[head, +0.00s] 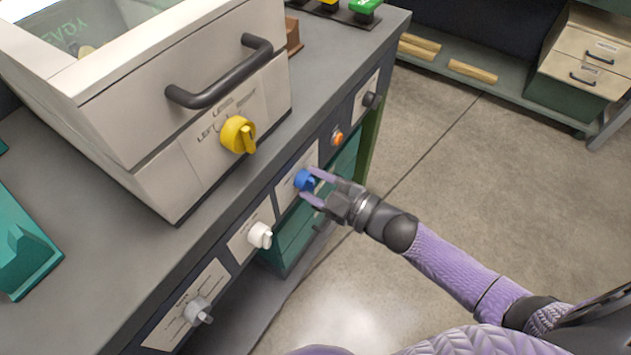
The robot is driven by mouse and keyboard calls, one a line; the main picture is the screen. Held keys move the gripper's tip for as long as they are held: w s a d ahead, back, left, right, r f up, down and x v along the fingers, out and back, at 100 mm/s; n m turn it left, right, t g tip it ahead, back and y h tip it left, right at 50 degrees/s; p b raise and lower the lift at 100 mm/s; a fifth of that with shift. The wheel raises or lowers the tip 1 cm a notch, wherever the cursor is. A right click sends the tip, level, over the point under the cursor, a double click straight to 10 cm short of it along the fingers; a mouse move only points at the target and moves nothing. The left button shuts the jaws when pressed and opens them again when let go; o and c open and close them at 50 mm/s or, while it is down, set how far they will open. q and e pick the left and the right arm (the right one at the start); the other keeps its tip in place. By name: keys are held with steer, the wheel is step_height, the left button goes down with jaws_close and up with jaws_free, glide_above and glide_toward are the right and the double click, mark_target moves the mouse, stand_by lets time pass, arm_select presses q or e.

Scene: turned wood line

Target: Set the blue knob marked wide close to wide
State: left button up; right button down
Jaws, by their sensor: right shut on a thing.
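The blue knob (304,180) sits on a white label plate on the front panel of the bench, in the middle of the head view. My right gripper (313,183) comes in from the right and is shut on the blue knob, one finger above it and one below. The knob's pointer and the plate's markings are too small and too covered to read. My left gripper is not in view.
Along the same panel are a grey knob (198,311), a white knob (260,236), an orange button (337,138) and a black knob (371,99). A cream machine with a yellow knob (238,135) and a dark handle (222,80) stands on the bench above. Open floor lies right.

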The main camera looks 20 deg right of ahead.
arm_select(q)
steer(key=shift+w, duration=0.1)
arm_select(e)
steer(key=shift+n, duration=4)
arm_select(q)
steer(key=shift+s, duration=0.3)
arm_select(e)
steer(key=shift+c, duration=0.9)
jaws_free()
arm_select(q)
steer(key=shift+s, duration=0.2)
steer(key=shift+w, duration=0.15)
